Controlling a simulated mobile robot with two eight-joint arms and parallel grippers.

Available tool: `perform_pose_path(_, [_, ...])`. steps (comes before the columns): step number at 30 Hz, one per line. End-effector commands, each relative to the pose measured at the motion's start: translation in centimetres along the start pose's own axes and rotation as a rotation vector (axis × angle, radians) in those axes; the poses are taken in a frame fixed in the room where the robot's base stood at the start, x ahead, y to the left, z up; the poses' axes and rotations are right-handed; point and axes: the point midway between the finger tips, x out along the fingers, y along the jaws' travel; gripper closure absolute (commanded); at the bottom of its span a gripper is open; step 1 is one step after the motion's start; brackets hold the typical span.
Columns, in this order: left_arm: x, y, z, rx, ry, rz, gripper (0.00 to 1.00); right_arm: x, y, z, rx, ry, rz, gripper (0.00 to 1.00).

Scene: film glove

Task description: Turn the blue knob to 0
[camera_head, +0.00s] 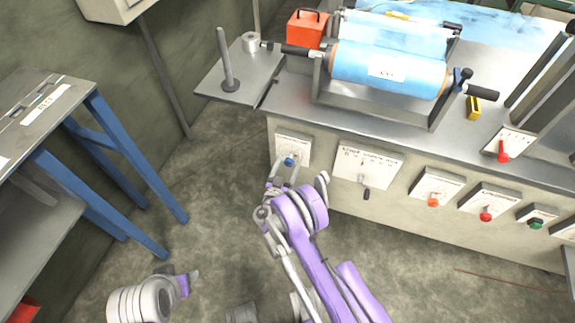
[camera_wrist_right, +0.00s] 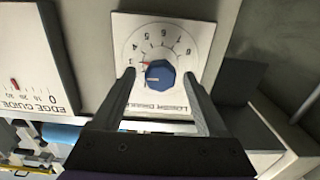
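The blue knob (camera_head: 289,161) is on a white dial plate (camera_head: 301,144) at the left end of the bench front. In the right wrist view, the blue knob (camera_wrist_right: 160,74) is in the middle of the numbered dial (camera_wrist_right: 198,30), with a small red mark at its upper left. My right gripper (camera_wrist_right: 158,77) is open, one finger on each side of the knob, with gaps visible. In the head view, my right gripper (camera_head: 281,172) reaches the knob from below. Part of my left arm shows at the lower left; its finger opening is unclear.
An edge guide panel (camera_head: 367,164) sits right of the dial. Orange (camera_head: 433,201), red (camera_head: 486,213) and green (camera_head: 535,223) controls follow along the bench front. A blue film roll (camera_head: 385,65) lies on top. A blue-legged table (camera_head: 110,160) stands left, with open floor between.

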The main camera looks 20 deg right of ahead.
Motion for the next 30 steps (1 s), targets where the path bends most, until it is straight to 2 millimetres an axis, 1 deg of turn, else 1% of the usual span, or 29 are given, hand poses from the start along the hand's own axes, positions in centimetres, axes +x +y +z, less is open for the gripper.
perform_pose_path(1, [0.0, 0.0, 0.0, 0.0, 0.0, 0.0, 0.5, 0.0, 0.0, 0.0, 0.0, 0.0, 0.0, 0.31])
perform_pose_path(5, [0.0, 0.0, 0.0, 0.0, 0.0, 0.0, 0.5, 0.0, 0.0, 0.0, 0.0, 0.0, 0.0, 0.54])
perform_pose_path(6, [0.0, 0.0, 0.0, 0.0, 0.0, 0.0, 0.5, 0.0, 0.0, 0.0, 0.0, 0.0, 0.0, 0.62])
perform_pose_path(8, [0.0, 0.0, 0.0, 0.0, 0.0, 0.0, 0.5, 0.0, 0.0, 0.0, 0.0, 0.0, 0.0, 0.72])
perform_pose_path(9, [0.0, 0.0, 0.0, 0.0, 0.0, 0.0, 0.5, 0.0, 0.0, 0.0, 0.0, 0.0, 0.0, 0.8])
perform_pose_path(11, [0.0, 0.0, 0.0, 0.0, 0.0, 0.0, 0.5, 0.0, 0.0, 0.0, 0.0, 0.0, 0.0, 0.9])
perform_pose_path(12, [0.0, 0.0, 0.0, 0.0, 0.0, 0.0, 0.5, -0.1, 0.0, 0.0, 0.0, 0.0, 0.0, 0.98])
perform_pose_path(13, [0.0, 0.0, 0.0, 0.0, 0.0, 0.0, 0.5, -0.1, 0.0, 0.0, 0.0, 0.0, 0.0, 1.0])
perform_pose_path(23, [0.3, 0.0, 0.1, 0.0, -0.001, 0.0, 0.5, -0.1, 0.0, 0.1, -0.035, 0.0, 0.0, 1.0])
perform_pose_path(30, [1.4, 0.0, 0.5, 0.0, -0.005, 0.0, 0.5, -0.1, -0.1, 0.2, -0.169, 0.0, 0.0, 1.0])
